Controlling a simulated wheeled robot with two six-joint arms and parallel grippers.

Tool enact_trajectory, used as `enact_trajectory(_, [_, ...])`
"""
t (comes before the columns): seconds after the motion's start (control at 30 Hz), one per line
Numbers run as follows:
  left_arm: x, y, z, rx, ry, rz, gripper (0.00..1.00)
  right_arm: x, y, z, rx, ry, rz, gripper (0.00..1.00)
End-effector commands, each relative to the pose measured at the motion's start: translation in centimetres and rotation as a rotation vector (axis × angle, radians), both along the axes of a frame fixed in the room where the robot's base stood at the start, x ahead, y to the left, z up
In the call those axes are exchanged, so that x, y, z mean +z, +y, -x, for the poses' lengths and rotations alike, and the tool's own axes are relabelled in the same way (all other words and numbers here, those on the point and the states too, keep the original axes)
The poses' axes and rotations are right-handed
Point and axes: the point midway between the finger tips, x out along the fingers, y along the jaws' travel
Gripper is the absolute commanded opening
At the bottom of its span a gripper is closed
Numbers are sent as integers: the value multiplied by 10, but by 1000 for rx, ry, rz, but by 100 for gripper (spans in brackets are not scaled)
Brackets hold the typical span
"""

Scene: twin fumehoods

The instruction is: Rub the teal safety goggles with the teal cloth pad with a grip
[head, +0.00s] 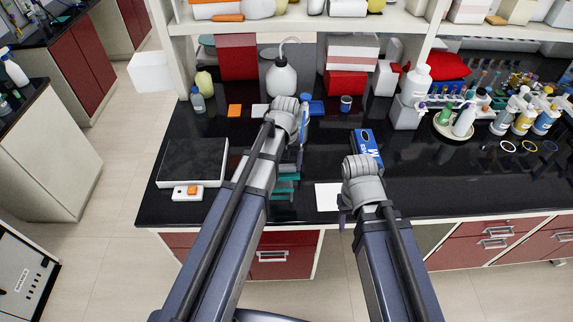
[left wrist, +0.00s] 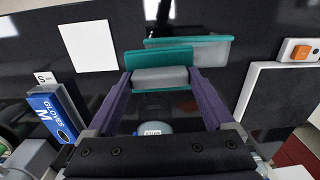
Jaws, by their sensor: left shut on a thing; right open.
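The teal cloth pad with a grip (left wrist: 158,57) is between the purple fingers of my left gripper (left wrist: 160,80). The gripper is shut on its grey grip. The teal safety goggles (left wrist: 220,40), with a teal edge and a greyish clear part, lie just beyond the pad, partly hidden by it. I cannot tell whether pad and goggles touch. In the head view the goggles (head: 281,195) and pad (head: 289,177) show as teal strips beside my left arm, partly covered by it; my left gripper (head: 298,163) is above the bench there. My right gripper (head: 345,213) is open and empty near the white sheet.
A white sheet (head: 327,202) lies right of the goggles, near the front edge. A blue box (head: 367,148) stands behind my right gripper. A dark-topped plate (head: 193,162) and a small white device (head: 188,193) are at left. Bottles and racks fill the right. Black bench between is clear.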

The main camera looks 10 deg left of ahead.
Motion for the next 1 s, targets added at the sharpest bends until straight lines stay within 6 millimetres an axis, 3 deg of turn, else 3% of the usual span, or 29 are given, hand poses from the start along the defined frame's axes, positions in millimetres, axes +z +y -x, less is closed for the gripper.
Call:
enact_trajectory(0.03, [10,1,0,0,0,0,42,10,0,0,-1,0,0,50])
enact_trajectory(0.33, [34,3,-1,-1,0,0,42,34,0,0,-4,1,-1,50])
enact_trajectory(1.0, [35,4,0,-2,0,0,42,35,0,0,-4,1,-1,50])
